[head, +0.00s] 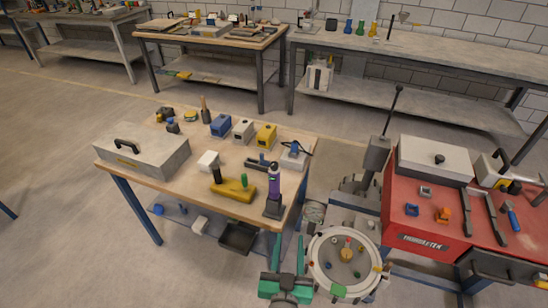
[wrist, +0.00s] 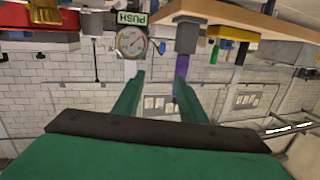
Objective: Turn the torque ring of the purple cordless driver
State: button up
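The purple cordless driver (head: 274,185) stands upright on its dark base at the front right corner of the wooden table (head: 190,178). Its torque ring is too small to make out. My green gripper (head: 289,241) is in front of that corner, apart from the driver. In the wrist view, which shows the room upside down, my gripper (wrist: 160,72) is open with nothing between its fingers. The purple driver (wrist: 183,76) shows beyond the right finger, which partly hides it.
A yellow tool (head: 233,189), a grey toolbox (head: 145,155) and several small boxes share the table. A round tray (head: 325,275) with small parts and a red bench (head: 425,225) stand to the right. A gauge (wrist: 132,41) shows in the wrist view.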

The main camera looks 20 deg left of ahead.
aim_at(274, 168)
jog(key=w+a+r+y, duration=0.1)
jog(key=w+a+r, duration=0.1)
jog(key=w+r, duration=0.1)
jog(key=w+a+r+n+y, duration=0.1)
jog(key=w+a+r, duration=0.2)
jog(key=w+r, duration=0.1)
jog(key=w+a+r+n, duration=0.1)
jog(key=w+a+r, duration=0.2)
jog(key=w+r, duration=0.1)
jog(key=shift+r+y, duration=0.4)
jog(key=shift+r, duration=0.05)
jog(key=x, duration=1)
jog(key=shift+w, duration=0.25)
grip_shut()
